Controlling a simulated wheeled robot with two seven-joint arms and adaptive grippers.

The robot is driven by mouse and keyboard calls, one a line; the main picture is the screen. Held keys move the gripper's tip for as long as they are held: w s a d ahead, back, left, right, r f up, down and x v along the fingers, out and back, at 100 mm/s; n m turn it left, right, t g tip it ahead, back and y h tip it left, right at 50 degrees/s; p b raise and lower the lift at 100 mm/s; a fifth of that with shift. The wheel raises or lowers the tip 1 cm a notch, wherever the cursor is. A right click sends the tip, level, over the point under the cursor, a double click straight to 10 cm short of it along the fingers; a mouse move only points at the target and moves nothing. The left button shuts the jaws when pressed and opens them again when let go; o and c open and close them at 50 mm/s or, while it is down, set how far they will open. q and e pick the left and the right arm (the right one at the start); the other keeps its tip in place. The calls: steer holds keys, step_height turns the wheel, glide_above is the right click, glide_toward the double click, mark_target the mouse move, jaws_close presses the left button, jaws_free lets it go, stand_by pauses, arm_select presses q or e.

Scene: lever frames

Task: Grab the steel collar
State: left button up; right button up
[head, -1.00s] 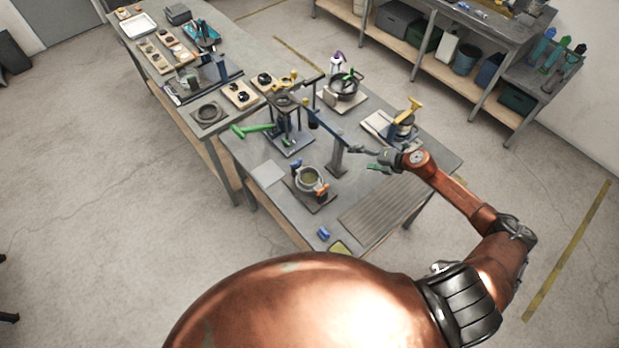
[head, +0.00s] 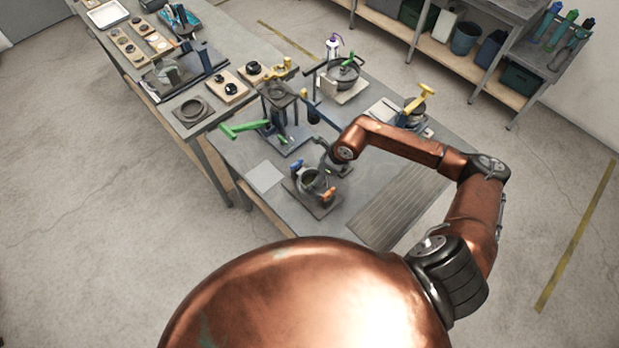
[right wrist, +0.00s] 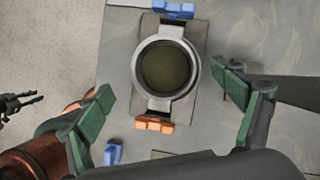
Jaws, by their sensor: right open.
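The steel collar (right wrist: 191,68) is a grey ring around a round vessel with a dark olive inside, seen from above in the right wrist view. It also shows in the head view (head: 303,184), on a dark base plate near the table's front. It has a blue part (right wrist: 173,9) and an orange part (right wrist: 155,124) at opposite ends. My right gripper (right wrist: 167,84) is open above it, with one green-padded finger to each side, apart from the ring. In the head view my right gripper (head: 335,160) is partly hidden by its wrist.
A stand with a green handle (head: 243,129) is behind the collar. A pot (head: 343,73) and a yellow-handled device (head: 420,97) stand farther back. A ribbed mat (head: 398,207) lies to the right. A small blue piece (right wrist: 113,151) lies nearby in the wrist view.

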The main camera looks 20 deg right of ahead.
mark_target(308, 181)
steer(key=shift+d+p+x, duration=0.2)
steer(key=shift+p+x, duration=0.6)
steer(key=shift+x, duration=0.4)
steer(key=x, duration=0.2)
steer(key=shift+w+f+p, duration=0.3)
steer(key=shift+f+p, duration=0.05)
steer(key=shift+f, duration=0.45)
steer(key=shift+a, duration=0.1)
steer(key=c, duration=1.7)
arm_select(q)
steer(key=r, duration=0.1)
steer(key=s+r, duration=0.1)
steer(key=shift+s+a+r, duration=0.1)
steer(key=shift+r, duration=0.2)
arm_select(e)
steer(key=shift+r, duration=0.1)
steer(key=shift+c, duration=0.7)
arm_select(q)
steer(key=shift+f, duration=0.15)
arm_select(e)
steer(key=shift+w+r, duration=0.1)
steer(key=shift+r, duration=0.05)
